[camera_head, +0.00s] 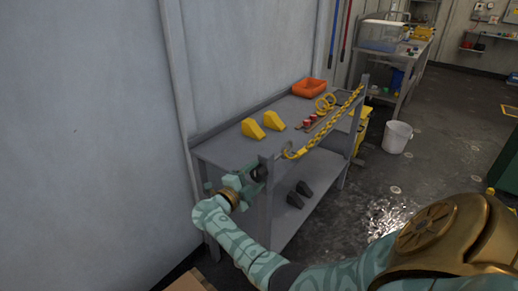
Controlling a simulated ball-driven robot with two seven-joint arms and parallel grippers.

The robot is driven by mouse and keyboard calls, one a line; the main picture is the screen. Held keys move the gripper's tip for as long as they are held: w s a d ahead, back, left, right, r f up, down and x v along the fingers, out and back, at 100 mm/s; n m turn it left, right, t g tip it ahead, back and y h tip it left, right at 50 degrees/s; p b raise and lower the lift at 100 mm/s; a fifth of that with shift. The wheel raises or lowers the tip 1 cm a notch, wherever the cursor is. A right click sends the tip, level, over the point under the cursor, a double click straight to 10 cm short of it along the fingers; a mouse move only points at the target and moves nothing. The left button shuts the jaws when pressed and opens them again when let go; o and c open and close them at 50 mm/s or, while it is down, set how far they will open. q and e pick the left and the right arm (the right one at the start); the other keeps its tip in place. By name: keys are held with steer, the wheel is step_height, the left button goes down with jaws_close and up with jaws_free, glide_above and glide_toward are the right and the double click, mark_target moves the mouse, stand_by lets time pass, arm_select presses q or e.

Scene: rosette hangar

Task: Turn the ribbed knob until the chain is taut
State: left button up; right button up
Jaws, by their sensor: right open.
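The yellow chain (335,118) runs between two grey posts along the right edge of a grey bench (222,151). It hangs in a slight curve, with a yellow hook (290,152) at its near end. The dark knob (258,173) is at the near post (266,194), on the bench's near end. Its ribs are too small to make out. My right gripper (250,179) is open at the knob and partly hides it. I cannot tell whether the fingers touch it. My left gripper is out of view.
Two yellow wedges (252,128), an orange bin (309,89), red-topped items (308,122) and yellow rings (325,102) are on the bench. Dark blocks (301,192) lie on its lower shelf. A white bucket (397,137) stands right. A wall is close on the left.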

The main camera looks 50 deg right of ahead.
steer(key=n+p, duration=0.1)
steer(key=n, duration=0.1)
steer(key=n+p, duration=0.1)
steer(key=n, duration=0.1)
steer(key=r+n+p, duration=0.1)
steer(key=n, duration=0.1)
steer(key=shift+n, duration=0.4)
steer(key=n, duration=0.2)
steer(key=n+p, duration=0.1)
steer(key=shift+f+n, duration=0.25)
steer(key=shift+n, duration=0.15)
steer(key=n, duration=0.2)
steer(key=shift+f+n, duration=0.15)
steer(key=shift+n, duration=0.15)
steer(key=shift+n+p, duration=0.35)
steer(key=shift+n, duration=0.25)
steer(key=n, duration=0.6)
steer(key=shift+n+p, duration=0.35)
steer(key=shift+n, duration=0.05)
steer(key=n, duration=0.5)
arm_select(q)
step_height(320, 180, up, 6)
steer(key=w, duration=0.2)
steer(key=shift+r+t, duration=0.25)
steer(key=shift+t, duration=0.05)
arm_select(e)
steer(key=n, duration=0.3)
steer(key=shift+n, duration=0.4)
